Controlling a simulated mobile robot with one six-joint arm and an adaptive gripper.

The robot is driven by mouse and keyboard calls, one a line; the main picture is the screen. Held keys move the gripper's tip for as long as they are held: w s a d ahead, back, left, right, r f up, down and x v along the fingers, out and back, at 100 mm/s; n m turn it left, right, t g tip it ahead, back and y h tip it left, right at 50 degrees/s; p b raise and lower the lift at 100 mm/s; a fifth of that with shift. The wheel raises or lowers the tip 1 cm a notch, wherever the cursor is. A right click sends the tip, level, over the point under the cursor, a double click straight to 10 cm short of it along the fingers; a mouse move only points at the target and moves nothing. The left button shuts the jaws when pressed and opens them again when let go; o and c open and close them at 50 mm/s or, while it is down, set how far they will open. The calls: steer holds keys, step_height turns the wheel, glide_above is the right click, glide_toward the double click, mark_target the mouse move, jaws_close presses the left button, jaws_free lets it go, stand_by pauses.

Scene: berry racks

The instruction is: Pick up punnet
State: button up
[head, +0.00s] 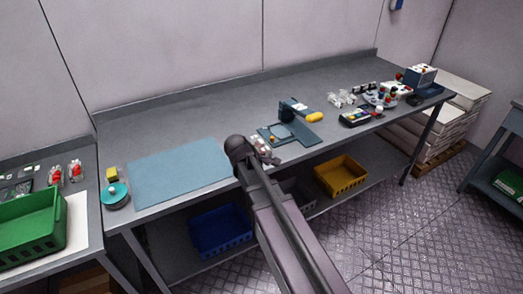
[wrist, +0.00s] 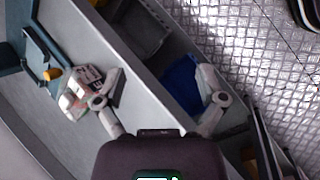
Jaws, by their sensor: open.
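A small clear punnet with reddish contents and a printed label (wrist: 78,98) is on the grey bench in the wrist view, close to the bench's front edge. The left finger of my gripper (wrist: 160,98) overlaps its right side in that view; I cannot tell whether they touch. The fingers are wide apart, with nothing between them. The right finger is beyond the bench edge, in front of a blue crate below. In the head view my gripper (head: 264,152) is at the bench's front edge, and my arm hides part of that spot.
A blue device with a yellow handle (head: 300,110) stands behind the gripper. A blue mat (head: 180,172) lies left. Other clear punnets (head: 75,171) with red fruit are far left, by a green crate (head: 30,228). Blue (head: 220,229) and yellow (head: 341,176) crates are on the lower shelf.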

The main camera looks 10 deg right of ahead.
mark_target(261, 148)
steer(key=w+a+r+n+h, duration=0.1)
steer(key=w+n, duration=0.1)
steer(key=w+a+r+n+t, duration=0.1)
steer(key=w+a+n, duration=0.1)
steer(key=w+a+r+n+h, duration=0.1)
steer(key=w+n, duration=0.1)
steer(key=shift+w+a+t+h, duration=0.15)
steer(key=shift+w+t+h, duration=0.15)
steer(key=shift+w+t, duration=0.1)
steer(key=w+a+r+n+t+h, duration=0.2)
steer(key=w+a+r+n, duration=0.1)
steer(key=w+a+n, duration=0.1)
steer(key=shift+w+a+r+n, duration=0.2)
steer(key=shift+a+r+n, duration=0.15)
steer(key=shift+n, duration=0.55)
steer(key=b+x, duration=0.4)
steer(key=x, duration=0.3)
steer(key=shift+w+d+f, duration=0.15)
steer(key=shift+w+f, duration=0.05)
steer(key=shift+f, duration=0.05)
steer(key=shift+w+d+f, duration=0.1)
steer(key=shift+w+d, duration=0.1)
steer(key=shift+d, duration=0.25)
